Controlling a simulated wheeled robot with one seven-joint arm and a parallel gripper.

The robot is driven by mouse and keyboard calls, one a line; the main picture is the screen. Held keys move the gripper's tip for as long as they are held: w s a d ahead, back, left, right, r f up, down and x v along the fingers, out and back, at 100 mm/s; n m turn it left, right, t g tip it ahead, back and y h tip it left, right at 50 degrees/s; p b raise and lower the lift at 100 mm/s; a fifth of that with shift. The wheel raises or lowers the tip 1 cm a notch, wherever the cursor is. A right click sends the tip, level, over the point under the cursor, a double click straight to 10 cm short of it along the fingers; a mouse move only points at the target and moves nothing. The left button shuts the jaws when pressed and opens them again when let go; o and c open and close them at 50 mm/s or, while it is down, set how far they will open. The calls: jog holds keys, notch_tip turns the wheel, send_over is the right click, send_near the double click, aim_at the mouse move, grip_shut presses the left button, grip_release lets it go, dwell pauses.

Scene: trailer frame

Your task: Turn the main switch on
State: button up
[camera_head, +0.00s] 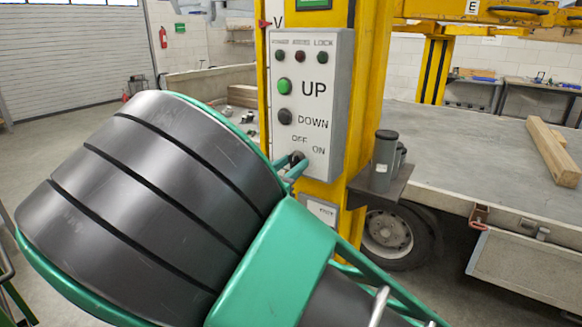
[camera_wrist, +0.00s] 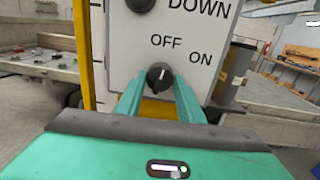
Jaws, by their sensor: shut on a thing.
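The main switch is a dark round knob (camera_head: 296,157) low on the grey control panel (camera_head: 340,80), with OFF and ON printed above and to its right. In the wrist view the knob (camera_wrist: 159,76) shows a white mark pointing up and slightly right, between the words. My gripper (camera_head: 291,172) is at the knob, with its green fingers reaching from below. In the wrist view the fingers (camera_wrist: 158,92) are on either side of the knob's lower part, shut on it. Their exact contact is partly hidden.
Above the switch are a green UP button (camera_head: 284,86), a dark DOWN button (camera_head: 284,116) and several small lamps. The panel is on a yellow post (camera_head: 372,90). A grey cup (camera_head: 385,160) stands on a small shelf right of it. A flatbed (camera_head: 480,160) lies behind.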

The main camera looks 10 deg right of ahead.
jog(key=shift+w+a+f+m+h, duration=0.1)
jog(key=shift+a+m+h, duration=0.05)
jog(key=shift+m, duration=2.4)
jog(key=shift+w+a+m+h, duration=0.1)
jog(key=shift+m+h, duration=0.05)
jog(key=shift+m, duration=2.4)
jog(key=shift+s, duration=0.1)
jog(key=o, duration=1.1)
jog(key=shift+c, duration=0.2)
jog(key=v, duration=1)
jog(key=shift+s+a+f, duration=0.15)
jog(key=shift+s+a, duration=0.05)
jog(key=shift+a, duration=0.1)
